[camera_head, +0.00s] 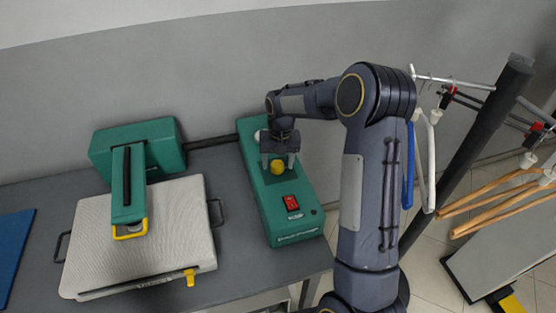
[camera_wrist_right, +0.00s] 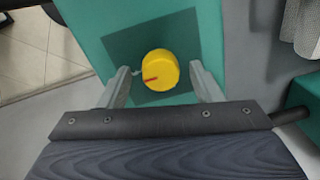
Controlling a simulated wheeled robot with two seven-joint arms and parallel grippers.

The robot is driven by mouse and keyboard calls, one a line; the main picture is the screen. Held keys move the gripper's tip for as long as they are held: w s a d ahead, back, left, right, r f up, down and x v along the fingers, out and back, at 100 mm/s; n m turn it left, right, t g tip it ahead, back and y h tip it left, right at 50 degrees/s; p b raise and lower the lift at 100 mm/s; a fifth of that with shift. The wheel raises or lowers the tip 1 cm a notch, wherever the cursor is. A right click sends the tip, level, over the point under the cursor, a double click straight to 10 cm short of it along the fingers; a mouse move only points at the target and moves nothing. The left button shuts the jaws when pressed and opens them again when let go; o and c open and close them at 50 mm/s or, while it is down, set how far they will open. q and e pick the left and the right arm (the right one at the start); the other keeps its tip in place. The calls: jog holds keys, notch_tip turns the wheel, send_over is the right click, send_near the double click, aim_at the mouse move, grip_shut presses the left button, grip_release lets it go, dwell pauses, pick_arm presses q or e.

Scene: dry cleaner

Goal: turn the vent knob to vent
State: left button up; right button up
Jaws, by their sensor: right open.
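The vent knob is a round yellow knob (camera_head: 278,166) on top of the green control unit (camera_head: 287,211). In the right wrist view the yellow knob (camera_wrist_right: 160,69) has a red pointer line aimed to the left, and it sits on a darker green square. A small pale mark shows just left of it. My right gripper (camera_head: 278,160) is above the knob. In the right wrist view its two fingers (camera_wrist_right: 162,85) are open, one on each side of the knob, with gaps between them and it. My left gripper is not in view.
A red switch (camera_head: 290,202) sits on the control unit nearer the front. To its left stands a press with a green arm (camera_head: 128,185) and a pale padded board (camera_head: 85,235). A blue mat (camera_head: 12,250) lies at far left. Hangers (camera_head: 492,205) hang on a rack at right.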

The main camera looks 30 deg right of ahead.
jog(key=shift+f, duration=0.15)
jog(key=c, duration=1)
